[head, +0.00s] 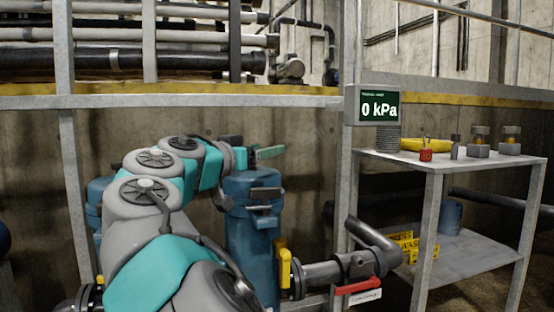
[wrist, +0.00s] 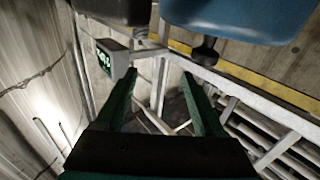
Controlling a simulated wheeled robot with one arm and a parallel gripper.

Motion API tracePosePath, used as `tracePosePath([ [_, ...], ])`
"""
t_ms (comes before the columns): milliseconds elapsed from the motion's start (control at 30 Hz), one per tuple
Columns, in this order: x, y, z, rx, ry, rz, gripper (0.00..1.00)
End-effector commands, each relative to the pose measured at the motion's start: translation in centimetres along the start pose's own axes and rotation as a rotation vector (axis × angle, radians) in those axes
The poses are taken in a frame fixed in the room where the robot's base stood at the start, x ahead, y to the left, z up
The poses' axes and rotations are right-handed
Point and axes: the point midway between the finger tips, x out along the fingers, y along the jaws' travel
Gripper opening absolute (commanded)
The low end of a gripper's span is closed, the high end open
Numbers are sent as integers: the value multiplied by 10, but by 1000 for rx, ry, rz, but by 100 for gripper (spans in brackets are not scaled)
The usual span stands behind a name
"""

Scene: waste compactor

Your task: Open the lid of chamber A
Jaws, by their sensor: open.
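A blue cylindrical chamber (head: 252,240) stands upright in the middle of the head view, with a blue top and dark blocky fittings on its front. A second blue cylinder (head: 97,192) is mostly hidden behind my arm at the left. I cannot read a label that tells which is chamber A. My gripper (head: 272,152) is just above the middle chamber's top, apart from it as far as I can tell. In the wrist view, its two green fingers (wrist: 162,88) are spread with nothing held between them. A blue rounded body (wrist: 240,16) fills the top right there.
A display (head: 379,107) reads 0 kPa. A yellow valve handle (head: 285,268) and a red valve handle (head: 357,286) sit on the pipe beside the chamber. A metal table (head: 400,160) at right holds a red padlock (head: 426,154) and other small items. Railings cross behind.

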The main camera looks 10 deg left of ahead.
Motion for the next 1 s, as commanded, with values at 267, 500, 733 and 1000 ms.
tracePosePath([
  [267,-31,-44,8,79,10,-84,70],
  [500,-30,-52,27,31,-26,-103,70],
  [733,-10,-55,29,27,-30,-103,70],
  [1000,28,-58,29,28,-31,-103,70],
])
